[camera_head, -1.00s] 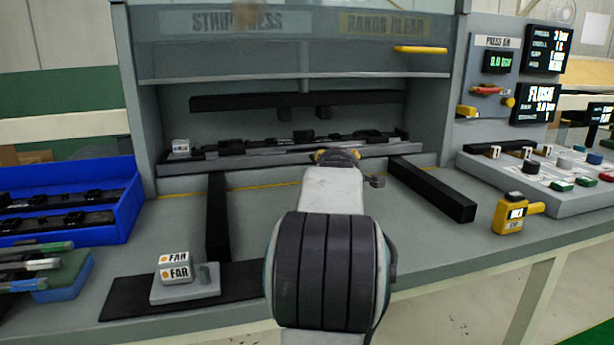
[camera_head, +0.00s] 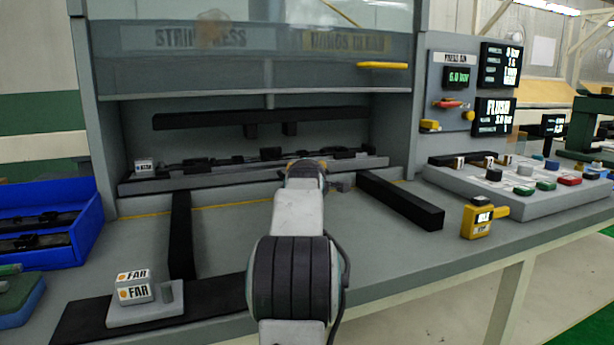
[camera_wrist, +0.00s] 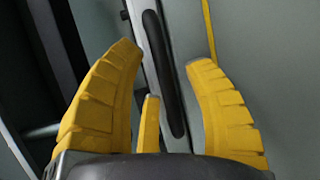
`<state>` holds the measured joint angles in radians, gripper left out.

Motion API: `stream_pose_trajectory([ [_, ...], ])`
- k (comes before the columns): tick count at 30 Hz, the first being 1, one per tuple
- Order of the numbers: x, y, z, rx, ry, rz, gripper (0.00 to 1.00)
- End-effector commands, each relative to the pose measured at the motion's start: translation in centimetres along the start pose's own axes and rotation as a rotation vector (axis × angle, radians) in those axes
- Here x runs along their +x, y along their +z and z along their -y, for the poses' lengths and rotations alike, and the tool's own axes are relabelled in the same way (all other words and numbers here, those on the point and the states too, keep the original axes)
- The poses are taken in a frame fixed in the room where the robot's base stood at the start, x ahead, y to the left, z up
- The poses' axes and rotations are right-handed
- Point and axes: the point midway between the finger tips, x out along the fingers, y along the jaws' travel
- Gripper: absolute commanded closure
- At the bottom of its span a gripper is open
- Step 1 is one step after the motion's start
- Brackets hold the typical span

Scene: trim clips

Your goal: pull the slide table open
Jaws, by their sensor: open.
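The slide table (camera_head: 225,180) is a long grey tray inside the press opening, with a dark trim strip and clips lying along it. My gripper (camera_head: 306,168) is at its front edge, right of the middle, partly hidden by my own wrist. In the wrist view my yellow fingers (camera_wrist: 163,58) are spread apart. A long black handle (camera_wrist: 165,75) on the light grey front edge shows between them. I cannot tell whether any finger touches it.
Black rails (camera_head: 181,235) and (camera_head: 400,200) stand on the bench either side of my arm. A FAR block (camera_head: 133,287) is at front left, a blue bin (camera_head: 85,225) at far left. A yellow device (camera_head: 478,222) and button panel (camera_head: 535,185) are right. A raised clear guard (camera_head: 250,50) hangs above.

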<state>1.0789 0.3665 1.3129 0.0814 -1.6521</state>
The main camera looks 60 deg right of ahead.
Motion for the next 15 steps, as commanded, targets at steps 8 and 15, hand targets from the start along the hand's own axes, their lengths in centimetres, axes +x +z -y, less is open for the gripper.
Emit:
stream_pose_trajectory([
  [8,0.46,0.00,0.04,0.000,0.000,0.000,0.53],
  [15,0.45,0.00,0.05,0.000,-0.001,0.000,0.56],
])
